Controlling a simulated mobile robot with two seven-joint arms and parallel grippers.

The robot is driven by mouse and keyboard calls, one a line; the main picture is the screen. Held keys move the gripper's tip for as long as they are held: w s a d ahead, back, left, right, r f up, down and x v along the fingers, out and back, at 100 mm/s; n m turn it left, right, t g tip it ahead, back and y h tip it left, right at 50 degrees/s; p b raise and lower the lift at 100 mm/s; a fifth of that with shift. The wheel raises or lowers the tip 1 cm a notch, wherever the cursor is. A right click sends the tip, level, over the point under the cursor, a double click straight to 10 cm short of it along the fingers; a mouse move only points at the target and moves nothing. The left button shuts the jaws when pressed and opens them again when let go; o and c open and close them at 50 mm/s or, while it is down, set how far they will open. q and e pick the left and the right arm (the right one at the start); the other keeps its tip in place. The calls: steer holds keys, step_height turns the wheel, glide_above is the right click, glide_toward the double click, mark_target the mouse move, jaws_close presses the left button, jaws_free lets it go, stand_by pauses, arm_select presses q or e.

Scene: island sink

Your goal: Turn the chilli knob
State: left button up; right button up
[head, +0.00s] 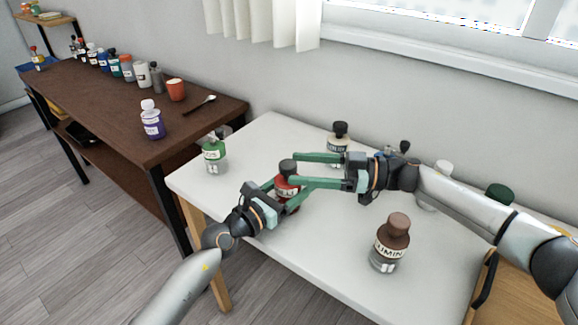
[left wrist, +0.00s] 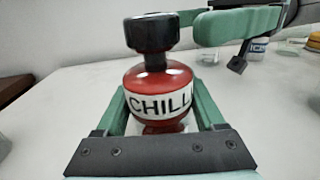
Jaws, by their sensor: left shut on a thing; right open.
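The red chilli jar (head: 284,186) with its black knob (head: 288,166) stands on the white table (head: 262,138). In the left wrist view the red jar (left wrist: 158,78) shows its "CHILL" label, with the black knob (left wrist: 150,33) on top. My left gripper (head: 286,195) is shut on the jar's body, one finger on each side. My right gripper (head: 287,169) is open at knob height, with its fingers reaching in from the right towards either side of the knob. Contact with the knob cannot be told. The right fingers hide part of the jar in the head view.
A brown-capped cumin jar (head: 388,248) stands front right. A brown table (head: 120,105) at left holds several bottles, an orange cup (head: 176,90) and a purple-labelled jar (head: 152,124).

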mark_target(288, 164)
steer(key=shift+w+a, duration=0.2)
steer(key=shift+a, duration=1.55)
jaws_close()
